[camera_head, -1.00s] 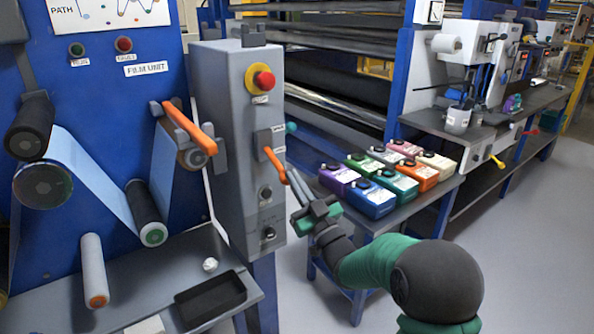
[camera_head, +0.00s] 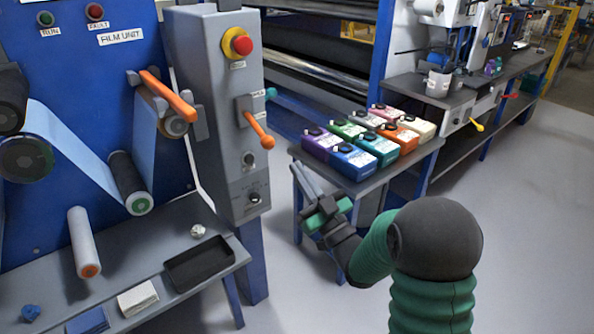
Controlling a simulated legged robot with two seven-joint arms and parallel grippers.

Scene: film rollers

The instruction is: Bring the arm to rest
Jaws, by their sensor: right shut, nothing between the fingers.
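My right gripper (camera_head: 306,180) is shut and empty, with its thin fingers pointing up and left. It is in the air to the right of the grey control box (camera_head: 215,110), in front of the small table with coloured containers. My right arm (camera_head: 430,250) comes in from the lower right, bent at the elbow. The orange-handled lever (camera_head: 260,131) on the control box stands apart from the fingers and points down to the right. My left gripper is out of view.
Several coloured containers (camera_head: 353,161) stand on the blue-legged table (camera_head: 425,150) close behind my gripper. The film unit (camera_head: 60,90) with its rollers and orange bar (camera_head: 168,95) is at left. A black tray (camera_head: 200,262) lies on its shelf. Floor at right is clear.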

